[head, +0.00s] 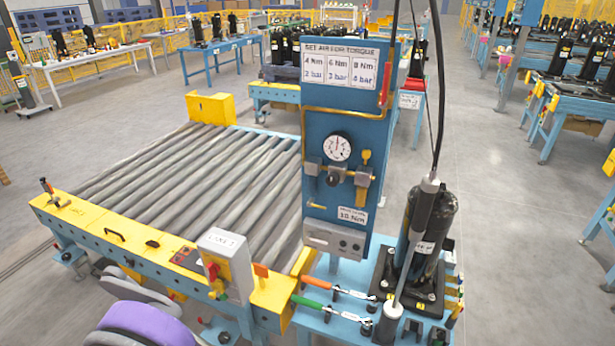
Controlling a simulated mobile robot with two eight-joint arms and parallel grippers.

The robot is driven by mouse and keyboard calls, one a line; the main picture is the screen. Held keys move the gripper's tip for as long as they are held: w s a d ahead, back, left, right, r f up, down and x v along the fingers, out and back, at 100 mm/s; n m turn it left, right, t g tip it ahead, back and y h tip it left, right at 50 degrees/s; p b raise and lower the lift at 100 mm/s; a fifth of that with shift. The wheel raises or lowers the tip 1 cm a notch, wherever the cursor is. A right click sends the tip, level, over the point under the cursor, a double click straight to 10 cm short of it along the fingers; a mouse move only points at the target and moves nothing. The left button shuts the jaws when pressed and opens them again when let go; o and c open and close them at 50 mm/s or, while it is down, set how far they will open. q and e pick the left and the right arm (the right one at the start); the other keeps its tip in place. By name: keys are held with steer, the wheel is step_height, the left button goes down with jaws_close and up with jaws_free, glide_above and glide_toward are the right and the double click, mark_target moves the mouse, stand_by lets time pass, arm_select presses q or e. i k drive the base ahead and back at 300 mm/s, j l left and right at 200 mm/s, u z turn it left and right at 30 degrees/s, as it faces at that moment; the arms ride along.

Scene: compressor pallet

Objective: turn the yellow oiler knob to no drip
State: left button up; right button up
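The yellow oiler knob (366,156) sits on the blue upright panel (325,120), to the right of a round white pressure gauge (337,147). It is small in the picture, and I cannot read its setting or any marking on it. Below it is a grey block (363,177) with a yellowish bowl (361,197) underneath. A dark regulator knob (333,179) is to the left, under the gauge. Nothing touches the yellow knob. Neither of my grippers shows in the head view.
A roller conveyor (190,180) with yellow ends lies left of the panel. A black compressor (430,230) stands on the blue bench at right, with a hanging tool (413,245) and cable in front. Wrenches (330,287) lie before the panel. Its front face is unobstructed.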

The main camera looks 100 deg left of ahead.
mark_target(366, 152)
steer(key=u, duration=3.15)
